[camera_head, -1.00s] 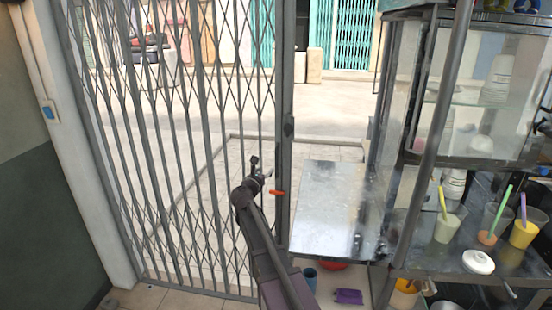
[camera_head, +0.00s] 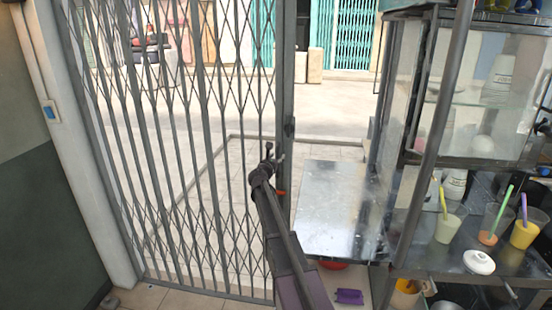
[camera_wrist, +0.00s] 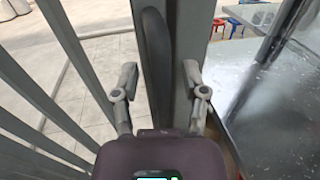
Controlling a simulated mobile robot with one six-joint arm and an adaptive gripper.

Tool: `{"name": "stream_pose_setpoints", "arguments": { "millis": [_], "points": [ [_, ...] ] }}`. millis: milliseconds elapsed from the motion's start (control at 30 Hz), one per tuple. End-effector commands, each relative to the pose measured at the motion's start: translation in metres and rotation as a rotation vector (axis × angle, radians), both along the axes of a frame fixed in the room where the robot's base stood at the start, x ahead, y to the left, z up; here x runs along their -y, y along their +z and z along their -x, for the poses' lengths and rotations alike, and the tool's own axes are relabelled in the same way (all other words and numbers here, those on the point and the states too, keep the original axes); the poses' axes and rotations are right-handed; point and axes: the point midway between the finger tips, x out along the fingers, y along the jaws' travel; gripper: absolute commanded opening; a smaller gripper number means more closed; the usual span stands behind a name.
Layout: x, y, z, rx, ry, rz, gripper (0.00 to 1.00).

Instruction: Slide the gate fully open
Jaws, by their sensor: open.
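The gate (camera_head: 185,120) is a grey folding lattice, spread from the left wall to an upright end post (camera_head: 287,90). To the right of that post the way out is open. My gripper (camera_head: 275,152) is at the end post, at about mid-height. In the wrist view, my gripper (camera_wrist: 158,82) is open, with one finger on each side of a dark, long handle (camera_wrist: 156,55) on the post. The fingers look apart from the handle; I cannot tell whether either touches the post. A small orange-red piece shows low on the post, partly behind my arm.
A metal counter (camera_head: 340,205) stands just right of the end post, close to my arm. Beside it is a glass cabinet (camera_head: 480,90) and a shelf with drink cups (camera_head: 448,228). A wall (camera_head: 30,180) bounds the left. Paving lies beyond the gate.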

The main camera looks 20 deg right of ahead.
Motion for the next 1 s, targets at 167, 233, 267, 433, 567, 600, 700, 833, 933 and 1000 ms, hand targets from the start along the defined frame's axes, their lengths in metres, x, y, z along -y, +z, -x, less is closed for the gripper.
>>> {"name": "stream_pose_setpoints", "arguments": {
  "millis": [167, 233, 267, 433, 567, 600, 700, 833, 933, 1000],
  "points": [
    [0.002, 0.000, -0.002, 0.000, 0.000, 0.000, 0.57],
    [0.002, 0.000, -0.002, 0.000, 0.000, 0.000, 0.57],
    [0.002, 0.000, -0.001, 0.000, 0.000, 0.000, 0.57],
    [0.003, 0.000, -0.001, 0.000, -0.001, 0.000, 0.33],
    [0.003, 0.000, -0.001, 0.000, -0.001, 0.000, 0.00],
    [0.003, 0.000, -0.001, 0.000, -0.001, 0.000, 0.00],
    [-0.008, 0.000, 0.000, 0.000, -0.001, 0.000, 0.00],
    [0.001, 0.000, -0.002, 0.000, -0.001, 0.000, 0.00],
    [0.004, 0.000, -0.002, 0.000, -0.004, 0.000, 0.00],
    [0.005, 0.000, -0.004, 0.000, -0.007, 0.000, 0.00]
  ]
}}
